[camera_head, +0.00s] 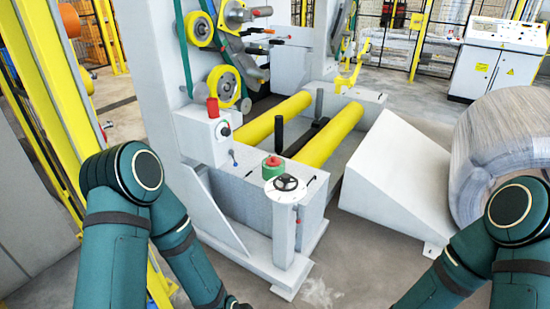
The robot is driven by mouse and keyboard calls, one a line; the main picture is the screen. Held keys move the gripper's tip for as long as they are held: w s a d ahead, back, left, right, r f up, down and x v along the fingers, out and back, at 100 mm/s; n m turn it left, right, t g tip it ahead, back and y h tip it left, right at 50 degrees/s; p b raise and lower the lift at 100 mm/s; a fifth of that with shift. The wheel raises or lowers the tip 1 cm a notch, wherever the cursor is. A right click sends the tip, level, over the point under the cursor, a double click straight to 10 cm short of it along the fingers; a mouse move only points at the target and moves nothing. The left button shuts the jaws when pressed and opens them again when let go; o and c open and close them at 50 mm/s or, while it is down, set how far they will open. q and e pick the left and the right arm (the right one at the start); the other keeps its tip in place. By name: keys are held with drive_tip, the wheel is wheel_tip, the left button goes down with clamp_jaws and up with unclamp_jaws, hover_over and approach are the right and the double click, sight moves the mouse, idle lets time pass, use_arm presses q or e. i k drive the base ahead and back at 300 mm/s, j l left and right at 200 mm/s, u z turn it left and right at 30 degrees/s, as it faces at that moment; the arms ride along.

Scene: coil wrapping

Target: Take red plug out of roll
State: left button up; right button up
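A red plug (273,160) sits in the top of a small green roll (271,173). The roll stands on the grey machine housing (250,195) near the middle of the view, just behind a black handwheel. My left arm comes in from the left and its forearm runs down to the bottom edge, in front of the housing. My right arm is at the lower right, also running down out of view. Neither gripper's fingers show, so what they hold is hidden.
A black handwheel (286,183) on a post stands in front of the roll. Yellow rollers (330,135) lie behind it. A red cylinder (213,107) is on the machine column. A sloped grey block (395,180) and a large wrapped coil (500,150) stand at right.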

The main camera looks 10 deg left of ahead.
sight(273, 162)
drive_tip(key=i+l+u, duration=0.35)
drive_tip(key=i+l, duration=1.4)
drive_tip(key=i+l+u, duration=0.1)
drive_tip(key=i+l, duration=0.25)
drive_tip(key=i, duration=0.25)
drive_tip(key=i+l, duration=0.4)
drive_tip(key=i, duration=0.2)
drive_tip(key=j+u, duration=0.05)
